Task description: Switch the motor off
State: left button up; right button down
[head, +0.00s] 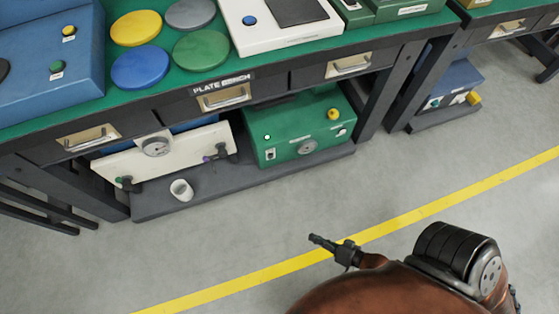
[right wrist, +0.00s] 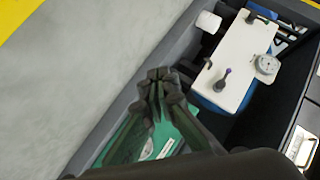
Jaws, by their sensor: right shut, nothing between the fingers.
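I cannot tell for sure which control belongs to the motor. My right gripper (head: 314,239) is shut and empty over the floor, apart from the shelf. In the right wrist view its fingertips (right wrist: 158,77) are together in front of the green box (right wrist: 163,140), which they partly hide. My left gripper is not in view.
A white panel with a gauge (head: 155,147) and black valves stands left of the green box on the shelf (head: 240,182), with a white cup (head: 181,190) in front. A bench drawer (head: 222,97) hangs above. The floor in front is clear, crossed by a yellow line.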

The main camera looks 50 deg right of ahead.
pick_arm(q)
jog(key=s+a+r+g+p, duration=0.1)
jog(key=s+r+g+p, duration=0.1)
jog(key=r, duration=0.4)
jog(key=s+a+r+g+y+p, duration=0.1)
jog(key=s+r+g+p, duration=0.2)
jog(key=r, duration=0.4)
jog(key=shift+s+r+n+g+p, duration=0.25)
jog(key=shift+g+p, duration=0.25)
jog(key=shift+p, duration=0.7)
pick_arm(e)
jog(key=w+d+r+m+h, duration=0.2)
jog(key=w+d+m+h, duration=0.2)
jog(key=w+m, duration=0.7)
jog(key=w+d+r+m+g+h, duration=0.1)
jog(key=w+d+m+h, duration=0.3)
jog(key=w+m, duration=0.8)
jog(key=d+r+m, duration=0.1)
jog(key=m, duration=0.9)
jog(key=shift+d+g, duration=0.15)
jog(key=shift+g, duration=0.15)
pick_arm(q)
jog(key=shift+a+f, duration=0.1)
